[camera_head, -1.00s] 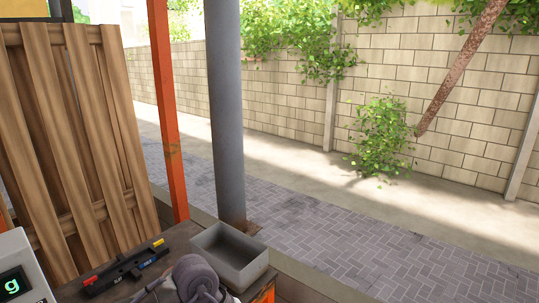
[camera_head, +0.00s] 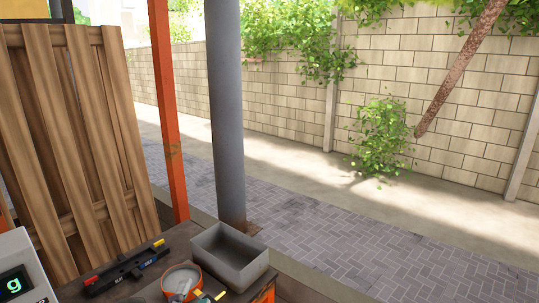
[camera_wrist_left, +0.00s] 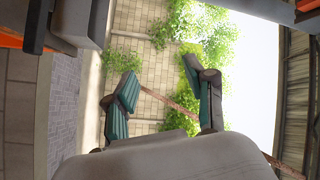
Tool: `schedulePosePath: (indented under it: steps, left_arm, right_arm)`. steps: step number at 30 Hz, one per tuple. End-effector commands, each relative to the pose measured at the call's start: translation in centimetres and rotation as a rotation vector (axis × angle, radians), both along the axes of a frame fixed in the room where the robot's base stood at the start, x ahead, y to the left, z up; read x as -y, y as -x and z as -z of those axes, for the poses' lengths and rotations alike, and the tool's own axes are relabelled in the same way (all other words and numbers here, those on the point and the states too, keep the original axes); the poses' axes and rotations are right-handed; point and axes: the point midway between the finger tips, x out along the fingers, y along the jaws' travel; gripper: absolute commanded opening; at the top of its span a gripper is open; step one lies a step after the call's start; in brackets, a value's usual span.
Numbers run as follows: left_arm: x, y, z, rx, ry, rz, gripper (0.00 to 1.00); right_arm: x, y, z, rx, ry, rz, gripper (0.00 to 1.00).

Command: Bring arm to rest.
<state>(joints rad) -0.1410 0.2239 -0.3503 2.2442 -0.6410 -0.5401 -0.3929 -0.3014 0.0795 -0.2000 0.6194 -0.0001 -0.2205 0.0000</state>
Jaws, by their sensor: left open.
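My left gripper (camera_wrist_left: 160,68) shows in the left wrist view with its two teal-padded fingers spread apart and nothing between them. Behind it are the block wall, leaves and bright sky. In the head view no arm or gripper of mine is visible now. My right gripper is in neither view.
The dark workbench (camera_head: 150,290) holds an open grey bin (camera_head: 232,262), an orange-rimmed round container (camera_head: 184,278), and a black tool with red and yellow ends (camera_head: 125,270). A scale with a green display (camera_head: 14,284) stands at left. A grey pole (camera_head: 226,120) and an orange post (camera_head: 166,120) rise behind.

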Motion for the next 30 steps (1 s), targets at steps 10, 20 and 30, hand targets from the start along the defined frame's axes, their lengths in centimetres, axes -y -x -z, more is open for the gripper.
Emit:
schedulePosePath:
  steps: [10, 20, 30]
  left_arm:
    - [-6.0, 12.9, 16.7, -0.828, 0.595, -0.396, 0.55]
    - [-5.5, 24.1, 21.2, -1.257, 0.8, -0.613, 0.55]
    - [-5.1, 22.7, 31.0, -1.303, 0.786, -0.634, 0.55]
  right_arm:
    - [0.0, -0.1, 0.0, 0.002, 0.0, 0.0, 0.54]
    - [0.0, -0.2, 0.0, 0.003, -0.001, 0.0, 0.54]
    - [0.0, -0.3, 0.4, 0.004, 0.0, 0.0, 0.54]
